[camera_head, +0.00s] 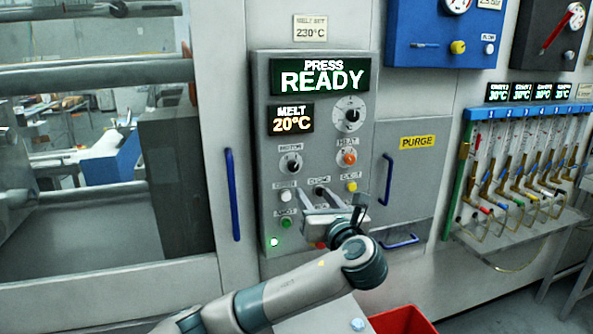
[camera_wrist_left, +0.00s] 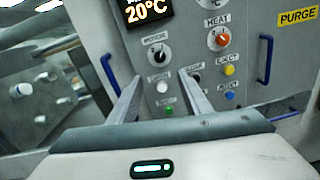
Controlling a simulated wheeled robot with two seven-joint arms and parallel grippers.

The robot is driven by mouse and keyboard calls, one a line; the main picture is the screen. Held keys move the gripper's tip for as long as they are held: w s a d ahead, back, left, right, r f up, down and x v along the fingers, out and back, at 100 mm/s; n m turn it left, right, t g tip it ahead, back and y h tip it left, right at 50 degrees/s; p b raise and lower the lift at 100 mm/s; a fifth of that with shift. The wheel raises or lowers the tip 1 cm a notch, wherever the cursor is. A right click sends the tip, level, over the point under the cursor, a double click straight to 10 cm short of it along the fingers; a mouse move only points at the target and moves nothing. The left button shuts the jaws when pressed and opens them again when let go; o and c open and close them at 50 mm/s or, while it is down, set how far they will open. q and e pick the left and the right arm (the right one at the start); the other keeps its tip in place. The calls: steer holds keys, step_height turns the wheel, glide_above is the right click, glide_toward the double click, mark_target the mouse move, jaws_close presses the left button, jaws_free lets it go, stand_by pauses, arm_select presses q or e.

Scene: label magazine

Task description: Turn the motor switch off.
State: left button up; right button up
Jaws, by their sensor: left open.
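The motor switch (camera_head: 290,162) is a black knob on a pale round dial, on the grey control panel (camera_head: 262,95). It also shows in the left wrist view (camera_wrist_left: 159,53), under its "MOTOR" label. I cannot tell its setting for sure. My left gripper (camera_head: 314,192) is open and empty in front of the panel, a little below the switch in the head view. In the left wrist view its two fingers (camera_wrist_left: 160,75) point at the panel, with the switch just beyond and between their tips, apparently apart from them. My right gripper is not in view.
Close by are a white button (camera_head: 285,196), a green button (camera_head: 286,222), a yellow button (camera_head: 351,186) and the orange heat knob (camera_head: 348,158). Displays read "PRESS READY" (camera_head: 320,76) and "MELT 20°C" (camera_head: 291,120). Blue handles (camera_head: 232,195) flank the panel. A red bin (camera_head: 403,321) stands below.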

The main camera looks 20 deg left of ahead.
mark_target(294, 168)
arm_select(q)
steer(key=p+x, duration=0.5)
steer(key=x, duration=0.9)
steer(key=shift+w+a+r, duration=0.1)
steer(key=shift+w+a, duration=0.15)
steer(key=shift+w, duration=0.05)
steer(key=shift+p+x, duration=0.3)
steer(key=shift+x, duration=0.45)
steer(key=c, duration=1.1)
